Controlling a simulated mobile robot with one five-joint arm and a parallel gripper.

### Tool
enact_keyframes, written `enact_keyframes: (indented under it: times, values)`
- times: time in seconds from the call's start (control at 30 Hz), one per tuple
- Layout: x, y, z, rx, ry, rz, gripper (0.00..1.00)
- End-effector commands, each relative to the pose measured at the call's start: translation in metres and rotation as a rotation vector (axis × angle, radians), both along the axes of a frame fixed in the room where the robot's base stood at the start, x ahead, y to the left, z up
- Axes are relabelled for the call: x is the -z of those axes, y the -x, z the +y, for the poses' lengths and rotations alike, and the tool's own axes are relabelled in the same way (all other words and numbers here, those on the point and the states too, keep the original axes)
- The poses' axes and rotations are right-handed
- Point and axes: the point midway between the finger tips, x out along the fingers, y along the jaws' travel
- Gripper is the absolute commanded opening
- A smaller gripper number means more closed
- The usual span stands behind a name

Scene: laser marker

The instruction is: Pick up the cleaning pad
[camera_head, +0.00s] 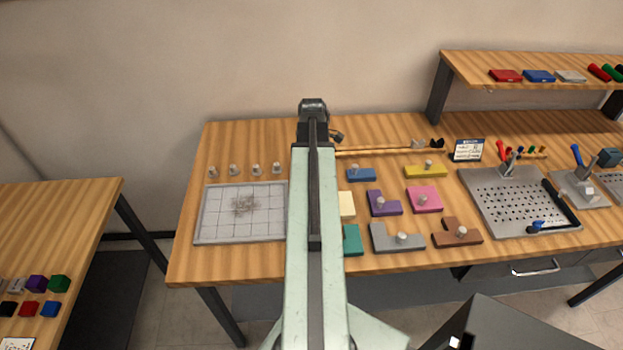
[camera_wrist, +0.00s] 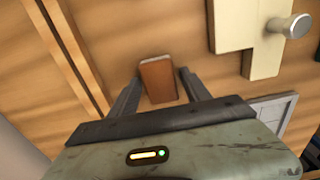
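A small brown block with a lighter side, which looks like the cleaning pad (camera_wrist: 158,82), lies on the wooden table in the wrist view. My gripper (camera_wrist: 160,76) is over it, with one dark finger on each side of the block. The fingers are apart, and narrow gaps seem to show between them and the block. I cannot tell how far the fingertips reach down beside it. In the head view the pad is not visible, and my arm covers that part of the table.
A cream piece with a metal knob (camera_wrist: 238,28) lies right of my gripper in the wrist view. In the head view, a gridded plate (camera_head: 215,218) is left of my arm. Knobbed coloured pieces, including a purple one (camera_head: 383,202), and a perforated metal plate (camera_head: 490,225) are right.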

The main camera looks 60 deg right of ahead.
Motion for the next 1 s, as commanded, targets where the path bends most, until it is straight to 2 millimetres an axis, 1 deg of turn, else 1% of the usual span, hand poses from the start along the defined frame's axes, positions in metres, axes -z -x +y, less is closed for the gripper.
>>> enact_keyframes:
  times: [0.03,0.07,0.1,0.17,0.2,0.43,0.57,0.67,0.9,1.0]
  values:
    - [0.000,0.000,0.000,0.000,0.000,0.000,0.39]
    - [0.000,0.000,0.000,0.000,0.000,0.000,0.30]
    - [0.000,0.000,0.000,0.000,0.000,0.000,0.19]
    - [0.000,0.000,0.000,0.000,0.000,0.000,0.02]
    - [0.000,0.000,0.000,0.000,0.000,0.000,0.00]
    - [-0.002,0.000,0.000,-0.001,0.000,0.000,0.00]
    - [-0.014,-0.001,0.000,-0.001,0.000,0.000,0.00]
    - [-0.031,-0.001,0.001,-0.001,0.000,0.000,0.00]
    - [-0.083,-0.001,0.001,-0.002,0.000,0.000,0.00]
    - [-0.098,-0.001,0.001,-0.002,0.000,0.000,0.00]
